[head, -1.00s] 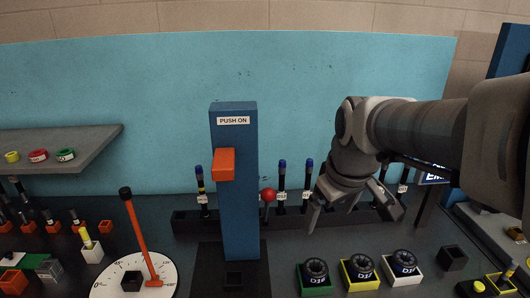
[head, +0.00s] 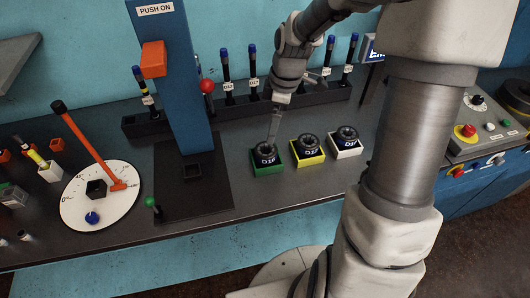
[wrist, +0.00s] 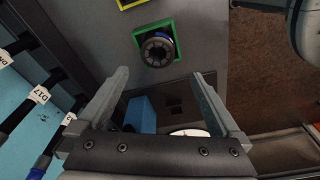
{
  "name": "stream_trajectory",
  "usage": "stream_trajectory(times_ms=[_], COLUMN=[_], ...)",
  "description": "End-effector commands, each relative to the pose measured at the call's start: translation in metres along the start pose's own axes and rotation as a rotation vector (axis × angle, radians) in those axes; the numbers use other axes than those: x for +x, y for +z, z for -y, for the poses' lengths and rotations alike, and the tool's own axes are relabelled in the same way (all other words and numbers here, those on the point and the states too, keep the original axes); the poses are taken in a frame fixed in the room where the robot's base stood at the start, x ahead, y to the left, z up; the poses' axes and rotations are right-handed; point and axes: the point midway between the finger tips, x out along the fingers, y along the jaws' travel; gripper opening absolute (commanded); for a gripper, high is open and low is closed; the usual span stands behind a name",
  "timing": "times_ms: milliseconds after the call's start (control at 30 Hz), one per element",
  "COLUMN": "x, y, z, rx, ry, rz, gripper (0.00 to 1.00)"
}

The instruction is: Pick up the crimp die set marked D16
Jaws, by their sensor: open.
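Three black ring-shaped die sets sit in small coloured trays on the bench: one in a green tray (head: 267,170), one in a yellow tray (head: 322,158) and one in a white tray (head: 358,151). Each die set has a dark label with pale writing, too small to read surely, so I cannot tell which is D16. My gripper (head: 272,130) is open and empty, pointing down just above the die set in the green tray (head: 265,155). In the wrist view this die set (wrist: 157,50) lies beyond the spread fingertips, not between them.
A blue PUSH ON post (head: 180,70) with an orange block stands left of the trays. A black rack (head: 240,105) of labelled upright tools runs behind. A dial with an orange lever (head: 90,145) lies at left. A control panel (head: 480,130) is at right.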

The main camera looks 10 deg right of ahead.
Motion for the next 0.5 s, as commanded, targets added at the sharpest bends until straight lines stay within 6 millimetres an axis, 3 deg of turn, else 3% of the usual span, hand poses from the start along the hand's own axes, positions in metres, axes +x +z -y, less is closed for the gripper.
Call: stream_trajectory(times_ms=[200, 500], x=[0.045, 0.066], y=[0.0, -0.001], z=[0.001, -0.001], rx=[-0.001, 0.001], ry=[-0.003, -0.001], rz=[0.001, 0.0], gripper=[1.0, 1.0])
